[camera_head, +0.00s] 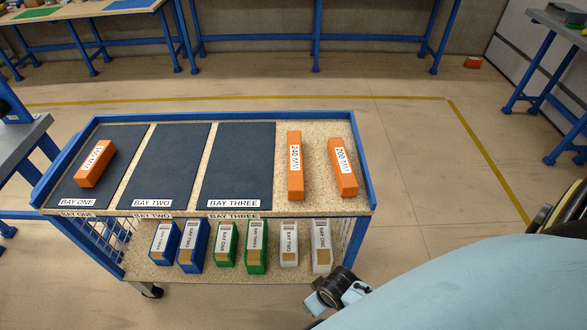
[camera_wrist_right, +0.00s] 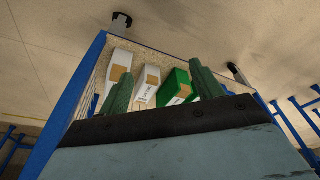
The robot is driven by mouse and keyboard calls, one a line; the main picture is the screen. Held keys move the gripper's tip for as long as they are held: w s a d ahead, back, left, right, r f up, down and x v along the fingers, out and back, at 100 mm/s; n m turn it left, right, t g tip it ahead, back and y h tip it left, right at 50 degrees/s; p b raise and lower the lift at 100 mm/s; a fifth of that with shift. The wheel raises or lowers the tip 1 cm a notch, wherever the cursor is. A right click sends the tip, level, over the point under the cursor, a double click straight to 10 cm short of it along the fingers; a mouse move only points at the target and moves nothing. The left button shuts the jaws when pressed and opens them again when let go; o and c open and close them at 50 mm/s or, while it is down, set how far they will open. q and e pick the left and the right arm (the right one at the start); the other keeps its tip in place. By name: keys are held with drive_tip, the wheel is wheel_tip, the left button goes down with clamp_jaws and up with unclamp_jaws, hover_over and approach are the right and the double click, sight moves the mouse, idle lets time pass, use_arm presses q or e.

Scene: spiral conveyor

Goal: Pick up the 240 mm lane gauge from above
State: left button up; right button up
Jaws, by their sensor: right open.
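The 240 mm lane gauge (camera_head: 296,183) is a long orange block with a white "240 MM" label. It lies on the bare wooden part of the cart top (camera_head: 259,203), right of the bay three mat, in the head view. My right gripper (camera_wrist_right: 160,86) shows in the wrist view with two green fingers spread apart and nothing between them. It faces the cart's lower shelf and is away from the gauge, which is not in the wrist view. In the head view my right arm's light-blue part covers the lower right. My left gripper is not in view.
The 200 mm gauge (camera_head: 347,186) lies right of the 240 mm one. Another orange gauge (camera_head: 88,178) lies on the bay one mat (camera_head: 72,196). The bay two mat (camera_head: 160,175) and bay three mat (camera_head: 240,165) are bare. Several labelled boxes (camera_head: 225,258) stand on the lower shelf.

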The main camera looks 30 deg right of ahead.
drive_tip(key=w+a+r+t+b, duration=0.1)
drive_tip(key=w+r, duration=0.2)
drive_tip(key=r, duration=0.6)
drive_tip(key=w+a+r, duration=0.1)
drive_tip(key=w+r, duration=0.2)
drive_tip(key=r, duration=0.5)
drive_tip(key=m+h, duration=0.2)
drive_tip(key=m, duration=0.5)
approach(295, 158)
drive_tip(key=b+x, duration=0.2)
drive_tip(key=x, duration=0.2)
drive_tip(key=shift+w+f, duration=0.25)
drive_tip(key=shift+f, duration=0.1)
drive_tip(key=shift+w+f, duration=0.15)
drive_tip(key=shift+f, duration=0.3)
drive_tip(key=b+x, duration=0.2)
drive_tip(key=x, duration=0.2)
drive_tip(key=shift+d+f, duration=0.2)
drive_tip(key=shift+f, duration=0.1)
drive_tip(key=shift+f+h, duration=0.15)
drive_tip(key=shift+h, duration=0.15)
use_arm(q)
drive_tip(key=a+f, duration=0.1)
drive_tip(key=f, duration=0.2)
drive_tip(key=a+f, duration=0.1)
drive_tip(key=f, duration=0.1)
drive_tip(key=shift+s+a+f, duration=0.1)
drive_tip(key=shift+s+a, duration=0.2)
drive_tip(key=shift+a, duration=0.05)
